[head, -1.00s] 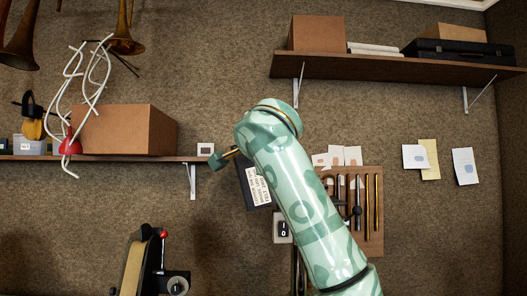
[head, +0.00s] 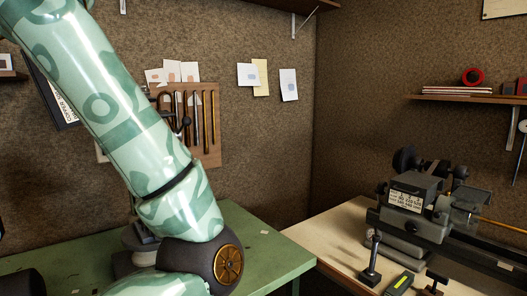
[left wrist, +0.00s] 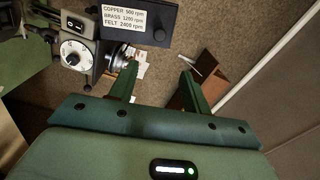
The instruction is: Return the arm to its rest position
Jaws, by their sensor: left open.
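My left gripper (left wrist: 160,70) shows in the left wrist view with its two green fingers apart and nothing between them. A mint-green patterned arm of mine (head: 110,105) crosses the left part of the head view, bending at a dark joint with a brass-coloured cap above the green bench. Neither gripper shows in the head view, and my right gripper is out of sight.
In the left wrist view, a machine with a dial (left wrist: 76,52) and a speed label (left wrist: 124,17) is near the fingers. In the head view, a green bench (head: 265,250) is beside my arm, a lathe-like machine (head: 405,220) stands right, and a tool board (head: 208,155) hangs behind.

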